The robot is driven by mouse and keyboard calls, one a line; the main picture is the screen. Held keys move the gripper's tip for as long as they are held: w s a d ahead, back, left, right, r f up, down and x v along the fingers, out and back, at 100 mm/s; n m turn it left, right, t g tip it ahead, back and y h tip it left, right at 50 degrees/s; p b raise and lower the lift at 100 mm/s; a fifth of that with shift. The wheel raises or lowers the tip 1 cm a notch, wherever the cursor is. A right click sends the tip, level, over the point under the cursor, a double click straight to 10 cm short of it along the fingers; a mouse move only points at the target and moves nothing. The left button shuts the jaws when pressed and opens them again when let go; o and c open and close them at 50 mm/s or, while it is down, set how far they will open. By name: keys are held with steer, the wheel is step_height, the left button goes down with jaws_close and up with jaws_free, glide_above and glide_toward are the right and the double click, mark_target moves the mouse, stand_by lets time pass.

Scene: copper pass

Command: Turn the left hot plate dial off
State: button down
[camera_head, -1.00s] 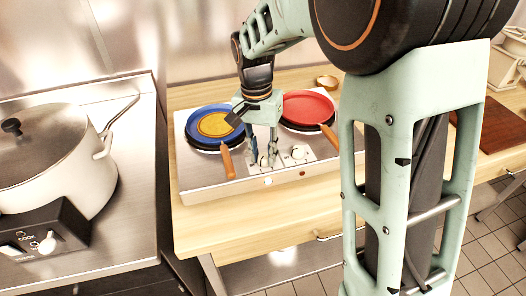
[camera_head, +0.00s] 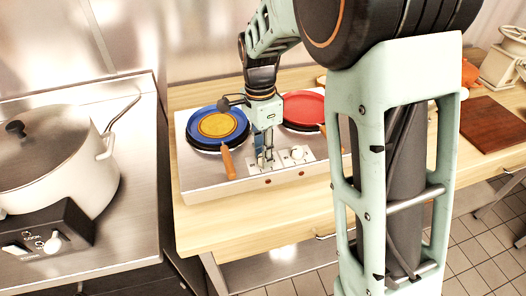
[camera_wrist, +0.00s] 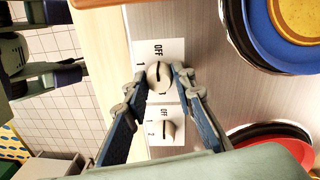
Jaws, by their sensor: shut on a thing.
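The hot plate (camera_head: 200,184) is a steel unit with two dials on its front part. The left dial (camera_wrist: 158,76) is a round white knob with a dark line, beside a label with OFF, in the wrist view. My gripper (camera_wrist: 158,84) has its fingertips on both sides of this knob, shut on it. In the head view my gripper (camera_head: 265,160) points down at the left dial, which its fingers mostly hide. The right dial (camera_head: 298,152) is free; it also shows in the wrist view (camera_wrist: 170,128).
A blue pan (camera_head: 218,124) with a yellow round thing stands on the left plate, its handle toward the front. A red pan (camera_head: 304,108) is on the right plate. A white pot (camera_head: 60,160) stands on the left counter. The wooden table front (camera_head: 250,222) is clear.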

steer(key=shift+m, duration=0.3)
steer(key=c, duration=1.6)
jaws_free()
steer(key=shift+r, duration=0.15)
steer(key=r, duration=1.1)
steer(key=shift+w+a+r, duration=0.2)
steer(key=shift+w+r, duration=0.2)
